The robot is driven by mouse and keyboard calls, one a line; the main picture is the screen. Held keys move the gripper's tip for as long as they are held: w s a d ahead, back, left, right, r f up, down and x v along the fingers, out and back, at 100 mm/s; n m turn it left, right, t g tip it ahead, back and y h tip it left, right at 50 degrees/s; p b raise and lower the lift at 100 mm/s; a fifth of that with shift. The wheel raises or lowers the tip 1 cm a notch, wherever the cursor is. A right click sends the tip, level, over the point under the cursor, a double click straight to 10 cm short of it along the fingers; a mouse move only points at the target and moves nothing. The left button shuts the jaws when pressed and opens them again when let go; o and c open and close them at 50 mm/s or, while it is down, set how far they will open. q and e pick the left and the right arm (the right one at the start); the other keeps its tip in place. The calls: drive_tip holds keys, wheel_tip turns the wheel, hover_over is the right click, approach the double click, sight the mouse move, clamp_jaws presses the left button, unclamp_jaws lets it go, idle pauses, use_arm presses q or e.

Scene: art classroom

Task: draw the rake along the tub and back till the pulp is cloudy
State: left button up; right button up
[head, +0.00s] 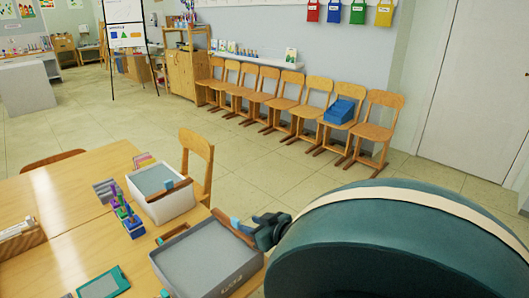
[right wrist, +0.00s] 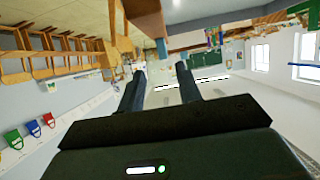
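A grey tub (head: 208,264) with a pale grey surface inside stands at the table's near right edge. A brown wooden bar (head: 231,229) with a small blue block (head: 235,221) lies across its far right corner; it looks like the rake. My right gripper (head: 262,229) is just right of the blue block, partly hidden by my arm. In the right wrist view its fingers (right wrist: 159,77) are apart with nothing between them, and a blue block (right wrist: 162,48) shows beyond the tips. I cannot make out my left gripper. The pulp's cloudiness is unclear.
A white tub (head: 162,205) with a similar wooden bar (head: 173,191) stands behind. A rack of coloured tools (head: 130,220), a green-framed panel (head: 104,284) and a wooden box (head: 20,240) share the table. A wooden chair (head: 197,160) stands close behind; open floor lies beyond.

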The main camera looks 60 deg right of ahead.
drive_tip(key=v, duration=0.4)
drive_tip(key=shift+s, duration=0.15)
drive_tip(key=shift+s+a+r, duration=0.1)
drive_tip(key=shift+s+r, duration=0.15)
drive_tip(key=shift+s, duration=0.15)
drive_tip(key=s+a+f+n+g+y, duration=0.1)
drive_tip(key=a+f+y, duration=0.1)
drive_tip(key=a+f, duration=0.55)
drive_tip(key=s+a+f+n+g+y, duration=0.15)
drive_tip(key=a+f, duration=0.25)
drive_tip(key=a, duration=0.7)
drive_tip(key=a+n+y, duration=0.3)
drive_tip(key=a, duration=1.4)
drive_tip(key=shift+f, duration=0.35)
